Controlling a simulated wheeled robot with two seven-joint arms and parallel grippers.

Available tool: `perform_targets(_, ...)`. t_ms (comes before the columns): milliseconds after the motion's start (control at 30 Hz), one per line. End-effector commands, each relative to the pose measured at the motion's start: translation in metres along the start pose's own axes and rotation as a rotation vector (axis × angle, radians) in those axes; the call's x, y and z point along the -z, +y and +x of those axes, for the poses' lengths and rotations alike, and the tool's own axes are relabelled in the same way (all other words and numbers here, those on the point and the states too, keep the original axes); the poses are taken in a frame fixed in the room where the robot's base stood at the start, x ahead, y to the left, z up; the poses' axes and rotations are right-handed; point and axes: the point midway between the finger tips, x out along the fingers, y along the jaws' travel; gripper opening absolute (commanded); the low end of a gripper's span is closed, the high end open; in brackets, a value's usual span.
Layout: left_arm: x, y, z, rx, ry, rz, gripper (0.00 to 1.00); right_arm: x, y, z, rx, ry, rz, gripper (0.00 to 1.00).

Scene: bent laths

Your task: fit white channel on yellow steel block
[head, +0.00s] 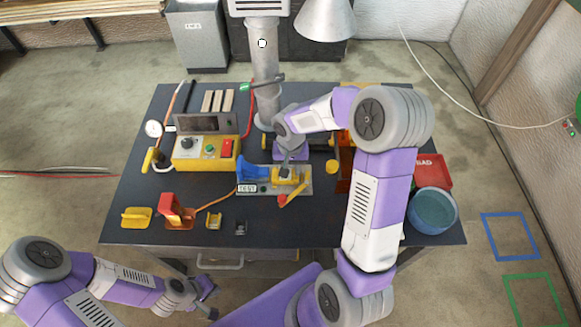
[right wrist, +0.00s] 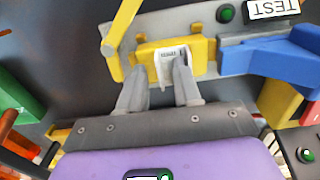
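The white channel (right wrist: 171,58) sits at the yellow steel block (right wrist: 197,48) on the grey test plate, in the right wrist view. I cannot tell whether it is fully seated. My right gripper (right wrist: 161,70) has its fingers spread, one on either side of the white channel; the left finger looks apart from it and the right finger covers part of it. In the head view, my right gripper (head: 287,170) is over the yellow block (head: 297,177) and mostly hides the channel. My left gripper (head: 206,292) is low, in front of the table; its fingers are too small to read.
On the plate are a blue part (head: 254,172), a TEST label and a lever with a red-orange end (head: 290,200). A yellow control box (head: 205,150) stands behind left. Small yellow and red parts lie front left. A teal bowl (head: 432,208) and a red bin (head: 433,172) stand right.

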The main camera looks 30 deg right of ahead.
Motion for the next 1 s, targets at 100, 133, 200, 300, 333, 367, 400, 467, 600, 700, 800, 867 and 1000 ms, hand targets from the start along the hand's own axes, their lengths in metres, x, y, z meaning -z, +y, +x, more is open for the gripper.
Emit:
perform_targets(100, 0.0, 0.0, -0.001, 0.0, 0.0, 0.0, 0.0, 0.0, 0.0, -0.004, 0.0, 0.001, 0.0, 0.33)
perform_targets(133, 0.0, 0.001, -0.002, 0.0, 0.0, 0.0, 0.0, 0.0, 0.0, -0.007, 0.0, 0.001, 0.0, 0.33)
perform_targets(200, 0.0, 0.001, -0.004, 0.0, 0.0, 0.0, 0.0, 0.001, 0.0, -0.017, 0.001, 0.004, 0.0, 0.33)
perform_targets(300, 0.0, 0.003, -0.007, 0.0, 0.0, 0.0, 0.0, 0.001, 0.0, -0.035, 0.002, 0.005, 0.002, 0.33)
perform_targets(333, 0.0, 0.003, -0.009, 0.0, 0.0, 0.0, 0.0, 0.001, 0.0, -0.04, 0.001, 0.005, 0.001, 0.33)
perform_targets(367, 0.0, 0.004, -0.009, 0.0, 0.0, 0.0, 0.0, 0.001, 0.0, -0.045, 0.001, 0.004, 0.0, 0.33)
perform_targets(400, -0.001, 0.004, -0.011, 0.0, 0.0, 0.0, 0.0, 0.001, 0.0, -0.052, 0.001, 0.005, 0.0, 0.33)
perform_targets(467, -0.001, 0.004, -0.012, 0.0, 0.0, 0.0, 0.0, 0.001, 0.0, -0.06, 0.002, 0.003, 0.001, 0.33)
perform_targets(600, -0.001, 0.005, -0.014, 0.0, 0.0, 0.0, 0.0, 0.001, 0.0, -0.073, 0.001, 0.003, 0.0, 0.33)
perform_targets(700, -0.001, 0.005, -0.014, 0.0, 0.0, 0.0, 0.0, 0.0, 0.0, -0.076, 0.0, 0.0, -0.001, 0.33)
perform_targets(800, -0.001, 0.005, -0.014, 0.0, 0.0, 0.0, 0.0, 0.0, 0.0, -0.076, 0.0, 0.0, -0.001, 0.33)
perform_targets(867, -0.001, 0.005, -0.014, 0.0, 0.0, 0.0, 0.0, 0.0, 0.0, -0.076, 0.0, 0.0, 0.0, 0.33)
perform_targets(1000, -0.001, 0.008, -0.021, 0.0, 0.0, 0.0, 0.0, 0.0, 0.0, -0.084, 0.0, 0.0, 0.0, 0.33)
